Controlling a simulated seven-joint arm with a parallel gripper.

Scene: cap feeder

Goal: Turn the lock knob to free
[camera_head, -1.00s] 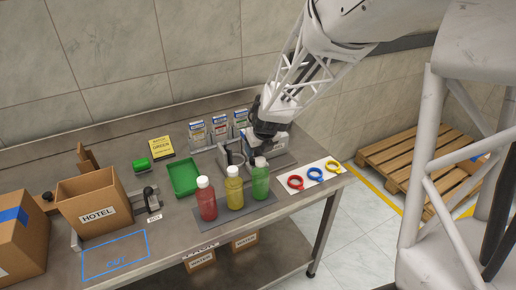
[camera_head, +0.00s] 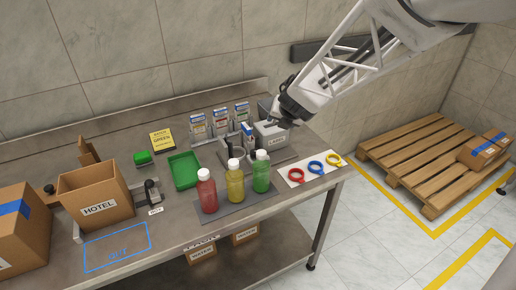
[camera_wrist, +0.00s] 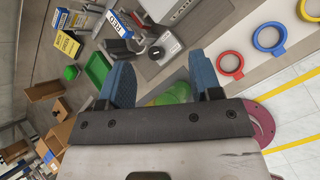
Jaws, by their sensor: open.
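A round dark knob (camera_wrist: 157,52) with a pale mark sits on a light grey housing (camera_wrist: 168,60) in the wrist view, just beyond my fingers. I cannot make out which setting it points to. In the head view my gripper (camera_head: 291,120) is over the far right part of the bench, by the grey labelled box (camera_head: 272,136). In the wrist view my gripper (camera_wrist: 162,82) has its two blue fingers well apart with nothing held between them. The knob looks apart from both fingers. In the head view I cannot clearly pick out the knob.
Red (camera_head: 206,192), yellow (camera_head: 235,182) and green (camera_head: 261,174) bottles stand in front of the box. Coloured rings (camera_head: 315,168) lie at the right. A green tray (camera_head: 184,171), yellow sign (camera_head: 162,141) and HOTEL carton (camera_head: 96,194) are to the left. Small cartons (camera_head: 220,121) stand behind.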

